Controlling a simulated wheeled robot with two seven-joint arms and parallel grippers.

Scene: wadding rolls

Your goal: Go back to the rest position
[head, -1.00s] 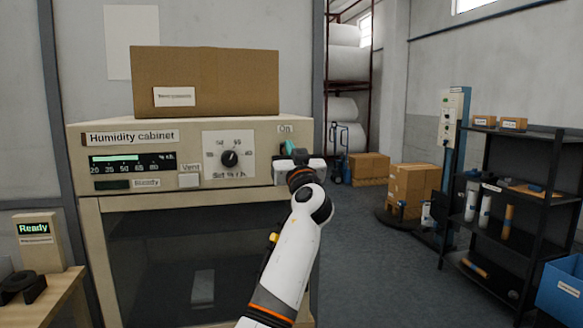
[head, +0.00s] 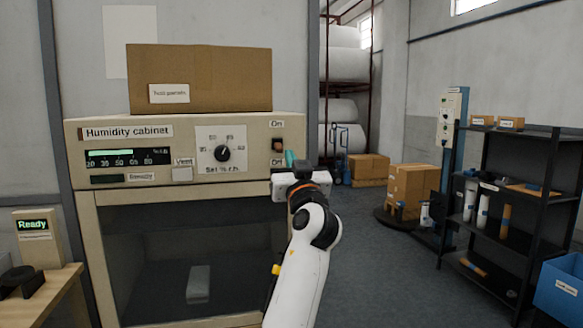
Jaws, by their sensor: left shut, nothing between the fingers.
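My left gripper (head: 290,163) is in front of the right edge of the humidity cabinet (head: 85,210), just below the cabinet's On/Off switch (head: 278,146). Its teal fingertips point toward the panel, are shut and hold nothing. Whether they touch the panel I cannot tell. My white left arm rises from the bottom of the head view, right of the cabinet's dark window. The cabinet's dial (head: 222,153) and a lit green bar display (head: 128,157) show on its front. My right gripper is not in view.
A cardboard box (head: 200,85) sits on the cabinet. A small table (head: 55,290) with a unit reading Ready (head: 37,238) stands at left. A black shelf rack (head: 510,192), a blue bin (head: 562,288) and cardboard boxes (head: 413,185) stand at right. The grey floor between is open.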

